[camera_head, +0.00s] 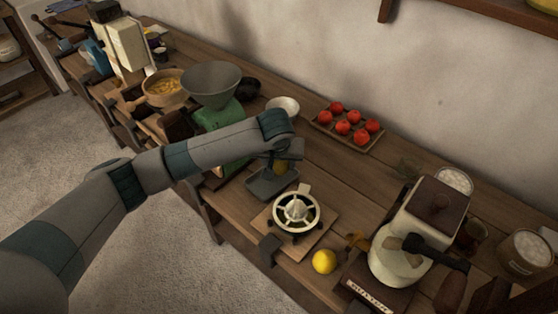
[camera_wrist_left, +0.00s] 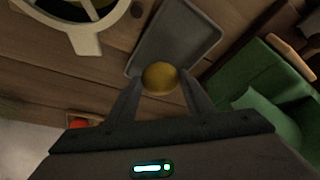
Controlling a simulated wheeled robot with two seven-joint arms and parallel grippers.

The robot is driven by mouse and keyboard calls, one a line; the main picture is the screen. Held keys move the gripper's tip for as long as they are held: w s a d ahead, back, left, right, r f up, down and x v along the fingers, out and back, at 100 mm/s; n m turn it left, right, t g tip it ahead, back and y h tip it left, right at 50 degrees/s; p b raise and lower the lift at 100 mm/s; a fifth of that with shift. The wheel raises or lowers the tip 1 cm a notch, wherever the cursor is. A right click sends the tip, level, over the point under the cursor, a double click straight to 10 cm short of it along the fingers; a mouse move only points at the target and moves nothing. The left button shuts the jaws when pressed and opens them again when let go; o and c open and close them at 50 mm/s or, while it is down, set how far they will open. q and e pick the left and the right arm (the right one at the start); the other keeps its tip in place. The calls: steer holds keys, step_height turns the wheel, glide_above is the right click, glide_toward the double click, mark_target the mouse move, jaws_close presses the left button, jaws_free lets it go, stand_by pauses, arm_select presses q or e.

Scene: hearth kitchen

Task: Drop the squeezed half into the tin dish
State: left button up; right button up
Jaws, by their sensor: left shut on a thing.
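My left gripper (camera_wrist_left: 160,95) is shut on the squeezed half (camera_wrist_left: 160,77), a dull yellow rounded piece between its fingertips. In the head view the half (camera_head: 280,167) shows partly below the gripper, over the far part of the tin dish. The tin dish (camera_head: 268,186) is a shallow grey rectangular tray on the bench; it also shows in the left wrist view (camera_wrist_left: 175,42) just beyond the fingertips. The half appears to be above the dish; I cannot tell the exact height. My right gripper is not in view.
A cream juicer (camera_head: 297,212) on a wooden board stands in front of the dish. A yellow lemon (camera_head: 324,261) lies near the front edge. A green scale (camera_head: 217,115) with a grey pan is on the left. A tray of red fruit (camera_head: 347,127) and a white bowl (camera_head: 284,106) are behind.

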arm_select(q)
steer(key=shift+f, duration=0.4)
steer(key=o, duration=1.1)
steer(key=shift+o, duration=0.2)
steer(key=shift+r, duration=0.1)
step_height(320, 180, up, 9)
steer(key=p, duration=0.9)
steer(key=shift+p, duration=0.3)
